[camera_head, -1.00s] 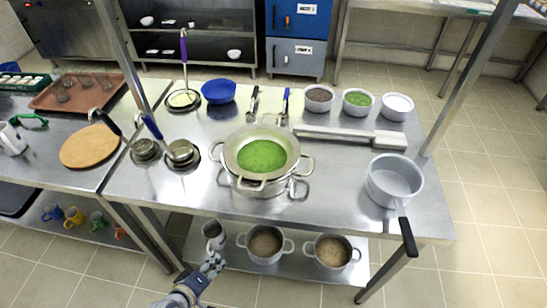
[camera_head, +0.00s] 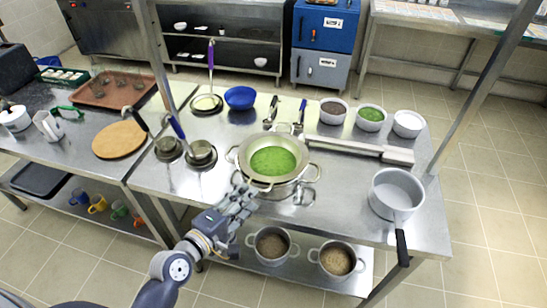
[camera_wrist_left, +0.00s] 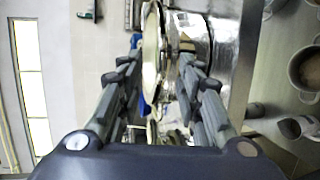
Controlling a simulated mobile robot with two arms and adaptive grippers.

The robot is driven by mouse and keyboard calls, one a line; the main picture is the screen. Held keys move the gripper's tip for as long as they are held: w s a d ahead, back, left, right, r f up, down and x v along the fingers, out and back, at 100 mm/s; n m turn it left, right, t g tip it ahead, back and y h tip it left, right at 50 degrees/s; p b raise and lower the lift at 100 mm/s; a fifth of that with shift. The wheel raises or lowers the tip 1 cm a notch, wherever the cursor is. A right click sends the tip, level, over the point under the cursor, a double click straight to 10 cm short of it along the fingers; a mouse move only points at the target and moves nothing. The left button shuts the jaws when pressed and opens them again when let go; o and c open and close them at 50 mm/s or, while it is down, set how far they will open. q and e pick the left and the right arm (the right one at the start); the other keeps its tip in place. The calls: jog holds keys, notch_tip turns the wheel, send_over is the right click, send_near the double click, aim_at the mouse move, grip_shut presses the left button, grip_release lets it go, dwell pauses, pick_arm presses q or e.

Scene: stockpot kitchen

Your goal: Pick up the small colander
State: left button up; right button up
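The small colander (camera_head: 245,154), a metal piece with a wide rim and loop handles, sits on a metal pot (camera_head: 285,190) in the middle of the steel table. Green contents show inside it. My left gripper (camera_head: 243,193) is at the near-left side of the colander, close to its front handle. In the left wrist view, the fingers of the left gripper (camera_wrist_left: 162,60) are apart, and the colander rim (camera_wrist_left: 152,50) shows edge-on between them, with the pot (camera_wrist_left: 192,45) beyond. I cannot tell if the fingers touch it. My right gripper is not in view.
A saucepan (camera_head: 397,190) stands at the right. Two ladles in small pots stand at the left, near a round wooden board (camera_head: 119,138). Several bowls and a blue bowl (camera_head: 240,97) line the back. Two pots (camera_head: 271,243) (camera_head: 338,260) stand on the lower shelf.

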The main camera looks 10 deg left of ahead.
pick_arm(q)
jog(key=shift+p+x, duration=0.8)
jog(key=shift+x, duration=2.05)
jog(key=shift+s+d, duration=0.1)
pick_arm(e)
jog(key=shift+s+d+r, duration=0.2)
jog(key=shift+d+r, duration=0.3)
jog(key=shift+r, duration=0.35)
pick_arm(q)
jog(key=shift+c, duration=0.6)
grip_shut()
jog(key=shift+r, duration=0.15)
